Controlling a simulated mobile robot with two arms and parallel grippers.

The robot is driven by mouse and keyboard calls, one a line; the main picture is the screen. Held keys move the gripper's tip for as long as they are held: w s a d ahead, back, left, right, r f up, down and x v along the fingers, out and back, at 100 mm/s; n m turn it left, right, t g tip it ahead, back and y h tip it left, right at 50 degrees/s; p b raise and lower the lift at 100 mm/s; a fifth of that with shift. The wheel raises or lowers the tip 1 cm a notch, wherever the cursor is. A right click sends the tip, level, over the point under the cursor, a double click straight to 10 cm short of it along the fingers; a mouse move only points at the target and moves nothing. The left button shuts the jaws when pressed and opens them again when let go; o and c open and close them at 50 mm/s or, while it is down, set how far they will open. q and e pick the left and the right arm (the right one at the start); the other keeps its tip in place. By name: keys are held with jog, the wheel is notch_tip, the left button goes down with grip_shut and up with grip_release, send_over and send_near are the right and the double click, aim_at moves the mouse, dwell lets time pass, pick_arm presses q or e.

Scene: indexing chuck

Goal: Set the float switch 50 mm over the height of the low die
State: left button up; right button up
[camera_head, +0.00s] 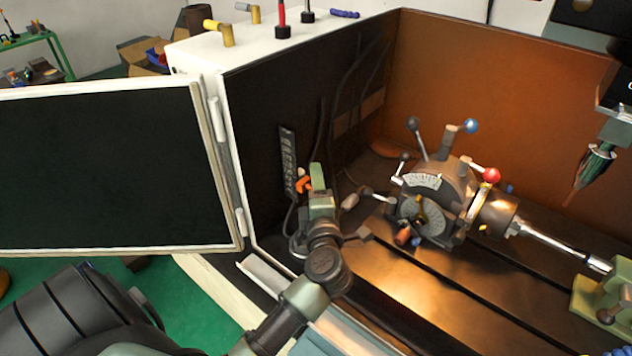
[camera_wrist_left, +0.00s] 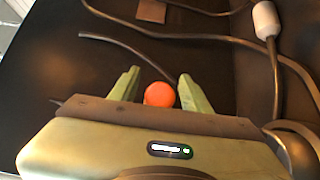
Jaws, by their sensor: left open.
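My left gripper (camera_head: 311,178) reaches in beside the dark inner wall of the machine, its pale green fingers pointing up. An orange part (camera_head: 303,184), which may be the float switch, shows right beside the fingers, near a black strip with pale marks (camera_head: 288,150) on the wall. In the left wrist view, the open fingers (camera_wrist_left: 157,90) stand either side of a round orange part (camera_wrist_left: 160,94). A gap shows at its left; contact on the right cannot be told. I cannot pick out the low die.
An indexing chuck (camera_head: 437,195) with levers and a red knob stands on the metal bed right of my arm. An open door panel (camera_head: 110,168) is at the left. Cables (camera_wrist_left: 130,50) run along the wall.

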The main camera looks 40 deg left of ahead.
pick_arm(q)
jog(key=b+v, duration=0.1)
jog(key=v, duration=0.6)
jog(key=shift+s+d, duration=0.2)
